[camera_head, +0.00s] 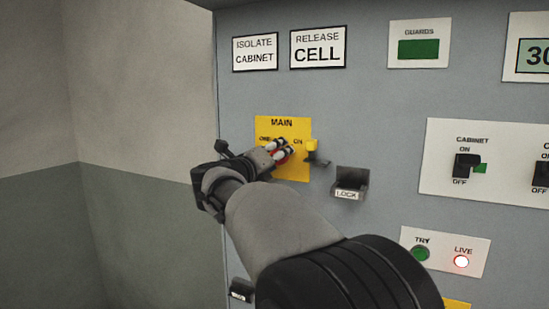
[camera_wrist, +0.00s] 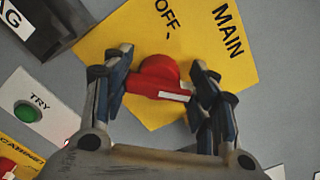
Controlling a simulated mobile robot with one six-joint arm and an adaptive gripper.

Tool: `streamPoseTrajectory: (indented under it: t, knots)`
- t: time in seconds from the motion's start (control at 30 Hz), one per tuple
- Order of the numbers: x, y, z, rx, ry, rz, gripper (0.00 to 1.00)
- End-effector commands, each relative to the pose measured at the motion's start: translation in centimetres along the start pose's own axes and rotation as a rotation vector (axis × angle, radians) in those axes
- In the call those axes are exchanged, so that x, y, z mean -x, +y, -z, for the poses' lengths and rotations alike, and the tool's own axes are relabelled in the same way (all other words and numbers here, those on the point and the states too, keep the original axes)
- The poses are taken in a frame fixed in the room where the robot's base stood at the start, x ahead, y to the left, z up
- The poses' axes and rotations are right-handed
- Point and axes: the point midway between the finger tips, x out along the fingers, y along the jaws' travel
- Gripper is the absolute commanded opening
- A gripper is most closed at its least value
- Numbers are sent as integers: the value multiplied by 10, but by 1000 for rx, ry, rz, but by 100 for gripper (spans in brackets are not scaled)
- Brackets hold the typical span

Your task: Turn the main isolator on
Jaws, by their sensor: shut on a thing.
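The main isolator is a yellow plate (camera_head: 295,174) marked MAIN, OFF and ON, with a red rotary handle (camera_wrist: 158,72) at its middle. My gripper (camera_head: 281,151) reaches the plate from the lower left and covers much of the handle in the head view. In the wrist view my gripper (camera_wrist: 163,84) has a finger on each side of the handle's bar and is shut on it. A white mark lies along the bar towards the right finger. OFF is readable in the wrist view; ON is hidden there, but shows in the head view.
A yellow and grey piece (camera_head: 312,146) juts out right of the plate, near my fingers. A black LOCK holder (camera_head: 350,183) stands out lower right. The CABINET switch (camera_head: 467,166), green TRY button (camera_head: 420,254) and bright LIVE lamp (camera_head: 461,261) are farther right.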

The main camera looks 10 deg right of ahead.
Motion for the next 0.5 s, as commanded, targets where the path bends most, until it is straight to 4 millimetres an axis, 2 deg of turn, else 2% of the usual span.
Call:
streamPoseTrajectory:
  t: [0.07,0.1,0.4,0.5]
  knots:
    - [0,0,0,-4,0,-1,29]
    - [0,0,0,-4,0,-1,54]
    - [0,0,0,-2,0,0,74]
    - [0,0,0,-1,0,0,74]
